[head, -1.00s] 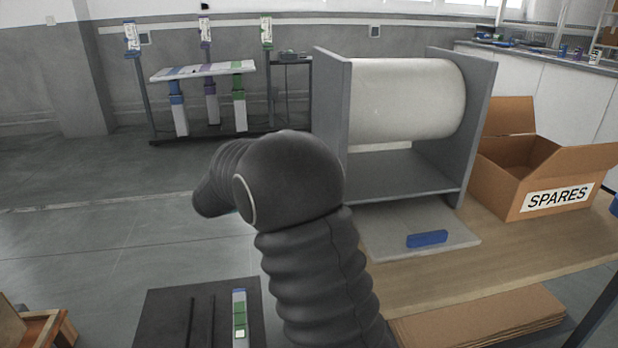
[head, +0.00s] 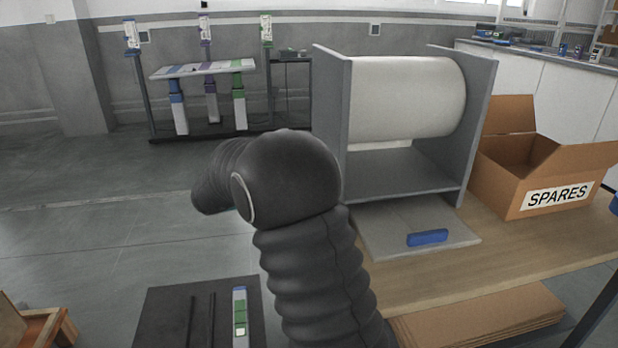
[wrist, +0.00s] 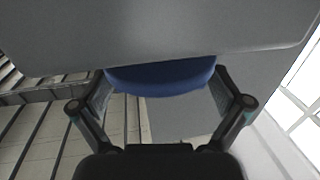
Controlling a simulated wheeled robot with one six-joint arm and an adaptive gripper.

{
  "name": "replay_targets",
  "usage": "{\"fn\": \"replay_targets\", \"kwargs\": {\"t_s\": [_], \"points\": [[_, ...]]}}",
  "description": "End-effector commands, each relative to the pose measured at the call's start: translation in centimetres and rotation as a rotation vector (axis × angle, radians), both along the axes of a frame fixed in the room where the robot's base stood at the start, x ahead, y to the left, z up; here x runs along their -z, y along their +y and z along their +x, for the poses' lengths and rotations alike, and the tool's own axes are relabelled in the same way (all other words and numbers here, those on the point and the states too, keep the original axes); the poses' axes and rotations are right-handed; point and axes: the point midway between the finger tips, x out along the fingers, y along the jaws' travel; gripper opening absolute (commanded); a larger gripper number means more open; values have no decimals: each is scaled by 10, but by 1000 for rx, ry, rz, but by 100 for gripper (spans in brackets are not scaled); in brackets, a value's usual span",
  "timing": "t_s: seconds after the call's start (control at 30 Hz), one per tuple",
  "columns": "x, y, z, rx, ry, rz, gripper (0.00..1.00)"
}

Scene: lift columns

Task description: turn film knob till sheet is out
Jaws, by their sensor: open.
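The film roll (head: 405,98) is a wide white cylinder between two grey side panels (head: 345,120) in the head view. A narrow pale strip (head: 380,146), perhaps the sheet's edge, shows under the roll. In the wrist view a rounded blue knob (wrist: 160,78) sits against a grey panel (wrist: 170,30). My gripper (wrist: 163,88) is open, with one finger on each side of the knob. I cannot tell whether the fingers touch it. The knob and my gripper are hidden in the head view.
A pale plate (head: 385,235) with a blue bar (head: 428,238) lies in front of the roll stand. An open SPARES box (head: 500,185) stands to its right on the wooden bench (head: 450,285). Flat cardboard (head: 490,315) lies below. Lift columns (head: 210,100) stand at the back left.

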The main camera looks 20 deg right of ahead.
Motion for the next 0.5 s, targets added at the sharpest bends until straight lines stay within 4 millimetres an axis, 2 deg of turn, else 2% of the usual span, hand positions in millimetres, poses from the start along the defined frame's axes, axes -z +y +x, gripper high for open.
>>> {"fn": "replay_targets", "kwargs": {"t_s": [0.17,0.5], "points": [[0,21,2,-4,0,0,100],[0,87,4,-4,0,0,100]]}}
